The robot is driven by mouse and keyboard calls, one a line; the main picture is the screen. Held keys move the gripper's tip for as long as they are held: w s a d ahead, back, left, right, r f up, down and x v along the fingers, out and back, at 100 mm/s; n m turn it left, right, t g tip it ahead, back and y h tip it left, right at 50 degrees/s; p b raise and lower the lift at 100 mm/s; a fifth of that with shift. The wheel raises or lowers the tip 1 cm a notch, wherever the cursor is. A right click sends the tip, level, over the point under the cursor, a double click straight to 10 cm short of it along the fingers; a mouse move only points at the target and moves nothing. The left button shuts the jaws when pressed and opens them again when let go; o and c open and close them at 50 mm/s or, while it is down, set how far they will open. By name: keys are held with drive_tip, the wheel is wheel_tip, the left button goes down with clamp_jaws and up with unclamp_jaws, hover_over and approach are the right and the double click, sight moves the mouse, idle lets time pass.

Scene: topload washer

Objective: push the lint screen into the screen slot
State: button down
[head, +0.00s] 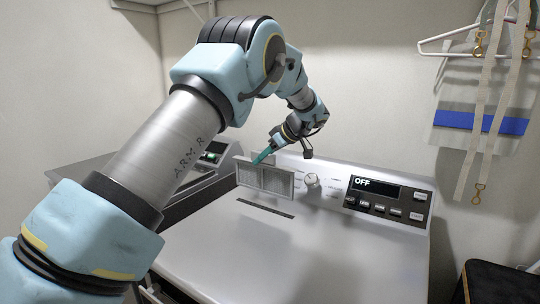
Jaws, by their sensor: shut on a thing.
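The lint screen (279,182) is a flat light-grey frame with two mesh panels, held upright above the washer's top. My gripper (263,156) is shut on the screen's upper edge, near its middle. The screen slot (265,207) is a narrow dark slit in the washer top (330,255), below and slightly in front of the screen in the picture. A gap shows between the screen's lower edge and the slot. Whether the screen lines up with the slot in depth is hard to tell.
The washer's control panel with a knob (312,180) and an OFF display (376,188) stands behind and right of the screen. A grey machine with a small green display (212,156) is at the left. Hanging straps (485,110) are at the right wall. The washer top is otherwise clear.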

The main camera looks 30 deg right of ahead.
drive_tip(key=shift+w+d, duration=0.1)
drive_tip(key=shift+b, duration=0.65)
drive_tip(key=b, duration=0.5)
hover_over(263, 191)
drive_tip(key=f, duration=0.5)
drive_tip(key=shift+w+d+f, duration=0.2)
drive_tip(key=shift+w+f, duration=0.05)
drive_tip(key=shift+w, duration=0.15)
drive_tip(key=shift+b, duration=1.2)
idle(0.8)
